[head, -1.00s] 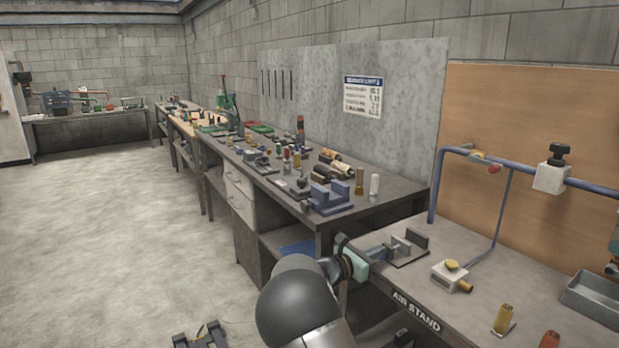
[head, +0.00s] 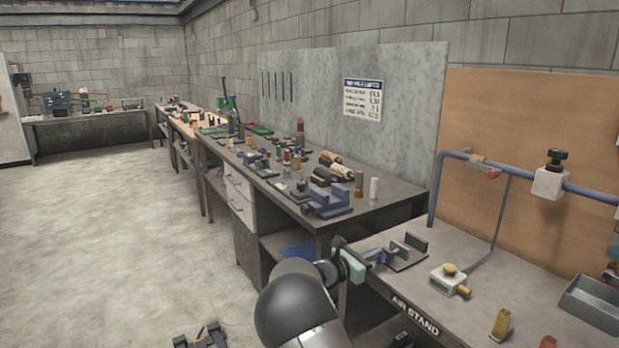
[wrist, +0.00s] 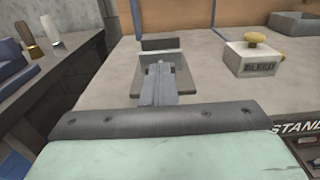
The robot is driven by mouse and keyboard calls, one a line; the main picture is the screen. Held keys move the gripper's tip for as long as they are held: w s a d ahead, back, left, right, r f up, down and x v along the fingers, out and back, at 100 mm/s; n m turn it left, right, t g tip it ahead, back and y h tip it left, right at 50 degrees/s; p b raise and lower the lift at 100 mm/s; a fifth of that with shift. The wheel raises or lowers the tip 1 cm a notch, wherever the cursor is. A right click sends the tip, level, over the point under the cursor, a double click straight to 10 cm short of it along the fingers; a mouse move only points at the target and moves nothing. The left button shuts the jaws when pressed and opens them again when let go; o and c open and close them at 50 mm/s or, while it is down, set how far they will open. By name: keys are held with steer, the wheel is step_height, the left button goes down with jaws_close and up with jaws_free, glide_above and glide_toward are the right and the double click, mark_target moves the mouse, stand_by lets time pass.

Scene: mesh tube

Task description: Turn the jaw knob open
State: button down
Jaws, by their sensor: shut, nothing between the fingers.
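A low fixture on the air stand has a flat base plate (head: 408,262) and two upright dark grey jaws (head: 416,242). In the wrist view its base (wrist: 182,72) lies under and beyond my fingers, with one jaw (wrist: 160,44) behind. My gripper (head: 381,257) is shut and empty, at the near left end of this fixture. In the wrist view the shut fingertips (wrist: 158,68) point toward the fixture. I cannot make out a jaw knob; my fingers may hide it. Whether the fingertips touch anything is unclear.
A white block marked BLEED (wrist: 250,62) with a yellow knob (head: 450,269) stands right of the fixture. A blue pipe (head: 505,205) carries a white valve with a black top (head: 550,177). The crowded workbench (head: 385,201) is left. A grey tray (head: 598,300) sits at right.

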steer(key=shift+w+a+f+p, duration=0.25)
steer(key=shift+w+a+p, duration=0.1)
steer(key=shift+w+p, duration=0.1)
steer(key=shift+f, duration=0.1)
stand_by(0.4)
steer(key=r+p+v, duration=0.1)
steer(key=p+v, duration=0.1)
steer(key=v, duration=0.4)
steer(key=shift+w, duration=0.2)
stand_by(0.3)
